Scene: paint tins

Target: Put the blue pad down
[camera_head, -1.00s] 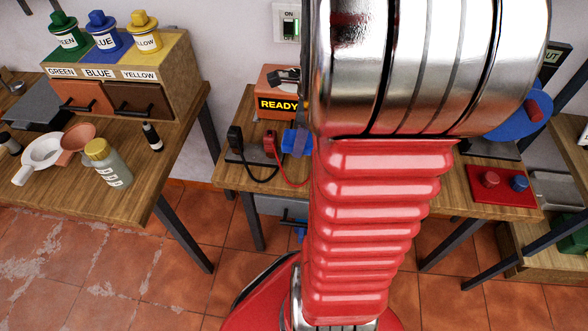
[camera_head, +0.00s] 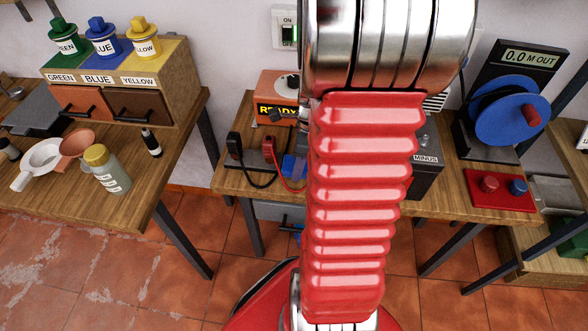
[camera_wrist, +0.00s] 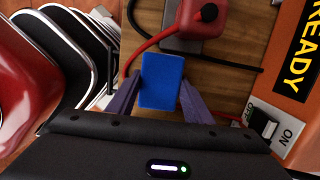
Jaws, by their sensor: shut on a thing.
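The blue pad (camera_wrist: 161,82) is a flat rectangle in the middle of the wrist view. My gripper (camera_wrist: 160,98) is shut on it, with one dark finger at each side. The pad is over the wooden table (camera_wrist: 228,75); I cannot tell whether it touches the wood. In the head view a blue patch (camera_head: 288,166) shows beside the red clamp, left of my arm, which hides most of the gripper there.
A red clamp with its cable (camera_head: 268,150) and a black clamp (camera_head: 234,145) lie close by. The orange READY box (camera_head: 276,100) stands behind. A blue reel (camera_head: 512,118) and a red tray (camera_head: 487,202) are at the right.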

